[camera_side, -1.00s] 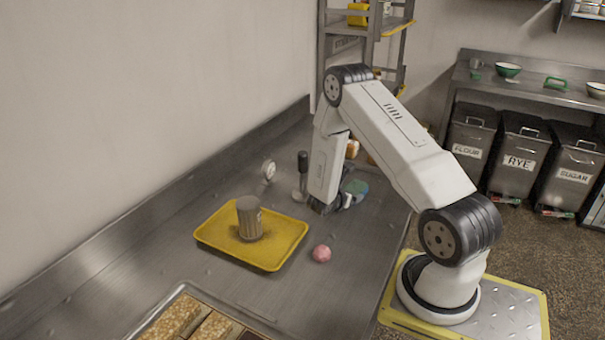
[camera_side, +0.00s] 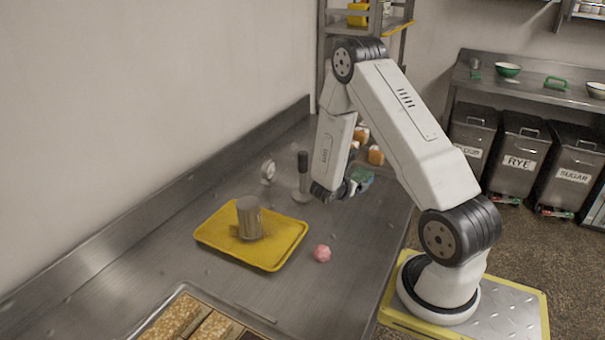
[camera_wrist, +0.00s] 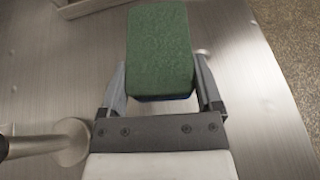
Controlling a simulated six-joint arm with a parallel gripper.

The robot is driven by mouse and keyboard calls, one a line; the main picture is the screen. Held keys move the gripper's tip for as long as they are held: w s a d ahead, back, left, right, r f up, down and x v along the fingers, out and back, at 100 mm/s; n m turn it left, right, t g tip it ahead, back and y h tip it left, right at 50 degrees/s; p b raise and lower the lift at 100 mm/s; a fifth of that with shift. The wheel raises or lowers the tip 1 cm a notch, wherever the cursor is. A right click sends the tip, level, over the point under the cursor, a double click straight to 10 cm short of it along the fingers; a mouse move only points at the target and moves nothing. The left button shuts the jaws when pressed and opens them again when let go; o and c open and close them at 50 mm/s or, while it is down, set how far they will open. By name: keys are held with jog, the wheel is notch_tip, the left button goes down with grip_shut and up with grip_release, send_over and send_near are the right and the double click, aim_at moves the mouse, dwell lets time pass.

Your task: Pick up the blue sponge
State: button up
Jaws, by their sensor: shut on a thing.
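The blue sponge (camera_wrist: 160,50) shows a green scouring face on top and a thin blue edge low down in the wrist view. My gripper (camera_wrist: 160,85) has one finger along each side of it and is shut on it. In the side view the sponge (camera_side: 362,178) is a small green-blue shape, and my gripper (camera_side: 345,188) is at its left end, partly hiding it. The sponge appears a little above the steel counter.
A yellow tray (camera_side: 285,250) holds a metal cup (camera_side: 249,217). A pink ball (camera_side: 322,253) lies to its right. A dark-handled upright tool (camera_side: 302,175) stands close left of my gripper. Orange-and-white items (camera_side: 375,156) stand behind. A tray of loaves (camera_side: 175,318) is at the front.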

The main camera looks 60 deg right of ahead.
jog(key=s+a+r, duration=0.7)
jog(key=s+a, duration=0.1)
jog(key=shift+s+r, duration=0.25)
jog(key=shift+s, duration=0.15)
jog(key=shift+a, duration=0.1)
dwell(0.5)
